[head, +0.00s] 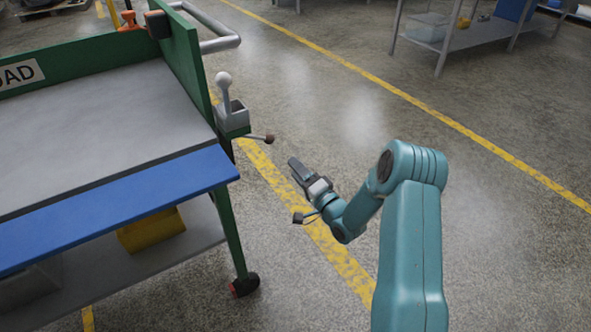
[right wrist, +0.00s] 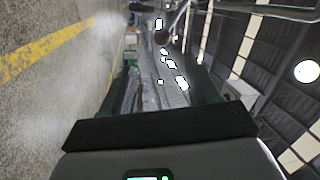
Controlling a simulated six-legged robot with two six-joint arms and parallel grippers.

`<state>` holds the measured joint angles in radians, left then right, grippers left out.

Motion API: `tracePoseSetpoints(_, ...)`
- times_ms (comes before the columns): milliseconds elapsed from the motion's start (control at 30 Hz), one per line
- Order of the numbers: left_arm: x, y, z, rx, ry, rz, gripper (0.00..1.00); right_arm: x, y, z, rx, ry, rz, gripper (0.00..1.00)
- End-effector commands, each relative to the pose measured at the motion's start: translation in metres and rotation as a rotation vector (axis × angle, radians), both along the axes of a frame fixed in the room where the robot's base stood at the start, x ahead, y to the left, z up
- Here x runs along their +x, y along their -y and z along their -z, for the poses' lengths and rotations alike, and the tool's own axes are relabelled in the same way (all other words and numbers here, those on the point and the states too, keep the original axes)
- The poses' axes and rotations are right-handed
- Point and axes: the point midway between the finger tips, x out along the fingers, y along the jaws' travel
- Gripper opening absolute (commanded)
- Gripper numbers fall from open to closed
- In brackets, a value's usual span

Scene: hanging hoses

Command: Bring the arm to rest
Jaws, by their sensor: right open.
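My right arm (head: 410,240) is teal and comes in from the lower right of the head view, bent at the elbow. Its right gripper (head: 296,168) points up and left, over the floor beside the cart. In the right wrist view the gripper (right wrist: 168,82) shows as two dark fingers standing apart, with nothing held between them. The gripper appears apart from the cart and its levers. My left gripper is not in the head view.
A green cart (head: 225,222) with a grey top and blue front edge stands at left. A white-knobbed lever (head: 224,85) and a brown-knobbed lever (head: 262,138) stick out of its side, near my gripper. A grey shelf table (head: 470,38) stands far right. Floor between is clear.

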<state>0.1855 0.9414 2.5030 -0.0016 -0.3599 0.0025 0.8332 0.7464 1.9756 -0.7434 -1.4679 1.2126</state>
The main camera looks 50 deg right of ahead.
Motion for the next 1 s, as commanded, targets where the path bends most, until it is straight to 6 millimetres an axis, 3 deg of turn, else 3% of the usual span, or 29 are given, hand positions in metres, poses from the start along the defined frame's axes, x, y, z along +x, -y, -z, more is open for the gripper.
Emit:
tracePoseSetpoints(267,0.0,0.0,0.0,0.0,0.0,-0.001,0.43,0.001,-0.001,0.001,0.0,-0.002,0.0,0.6)
tracePoseSetpoints(367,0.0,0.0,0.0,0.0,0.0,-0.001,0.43,0.006,-0.014,0.013,-0.008,-0.057,-0.004,0.6)
tracePoseSetpoints(467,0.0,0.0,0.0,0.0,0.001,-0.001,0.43,0.015,-0.051,0.049,-0.042,-0.218,-0.027,0.6)
tracePoseSetpoints(567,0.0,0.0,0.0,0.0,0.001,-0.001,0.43,0.013,-0.112,0.101,-0.117,-0.463,-0.104,0.6)
tracePoseSetpoints(633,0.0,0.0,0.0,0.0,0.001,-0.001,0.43,-0.001,-0.159,0.137,-0.183,-0.64,-0.196,0.6)
tracePoseSetpoints(800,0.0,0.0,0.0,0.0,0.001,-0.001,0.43,-0.067,-0.256,0.196,-0.357,-0.99,-0.485,0.6)
tracePoseSetpoints(1000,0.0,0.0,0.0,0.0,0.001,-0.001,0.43,-0.152,-0.322,0.222,-0.508,-1.231,-0.808,0.6)
